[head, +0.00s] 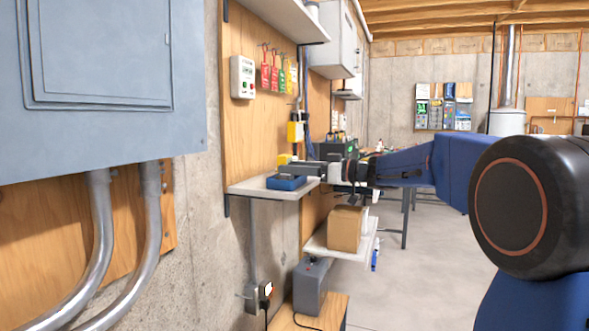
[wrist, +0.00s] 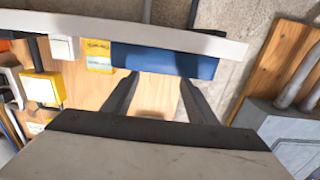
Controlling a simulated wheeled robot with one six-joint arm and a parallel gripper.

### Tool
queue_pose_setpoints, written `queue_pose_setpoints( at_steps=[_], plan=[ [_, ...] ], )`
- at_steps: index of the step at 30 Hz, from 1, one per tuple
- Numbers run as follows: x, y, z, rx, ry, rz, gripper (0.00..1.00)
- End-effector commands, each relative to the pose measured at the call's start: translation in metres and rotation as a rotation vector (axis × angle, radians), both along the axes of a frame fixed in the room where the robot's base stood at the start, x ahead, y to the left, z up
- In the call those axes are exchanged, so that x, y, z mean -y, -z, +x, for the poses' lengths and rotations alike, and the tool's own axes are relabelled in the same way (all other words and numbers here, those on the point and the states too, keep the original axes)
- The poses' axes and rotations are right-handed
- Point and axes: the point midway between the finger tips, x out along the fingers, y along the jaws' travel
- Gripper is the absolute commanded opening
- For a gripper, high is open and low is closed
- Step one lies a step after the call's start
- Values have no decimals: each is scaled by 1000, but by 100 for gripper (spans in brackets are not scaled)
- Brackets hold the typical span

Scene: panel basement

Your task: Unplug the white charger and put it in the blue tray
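The white charger (head: 266,289) is in the grey outlet box low on the concrete wall, with a dark cord hanging from it; it is small in the head view. The blue tray (head: 286,183) sits on a small wall shelf. It also shows in the wrist view (wrist: 165,60), where the picture is upside down. My gripper (head: 284,169) is level just above the tray, far above the charger.
The pale shelf (head: 243,189) is narrow. Below it stand a cardboard box (head: 345,229) on a lower shelf and a grey case (head: 311,287). A yellow box (wrist: 98,56) is beside the tray. The grey electrical panel (head: 100,75) and conduits (head: 151,230) are at left. Floor at right is clear.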

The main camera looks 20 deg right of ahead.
Motion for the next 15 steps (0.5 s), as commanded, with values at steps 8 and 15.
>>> queue_pose_setpoints(
  at_steps=[8,15],
  plan=[
    [7,0,-5,0,1,0,52],
    [38,0,-26,1,3,-1,52]
  ],
)
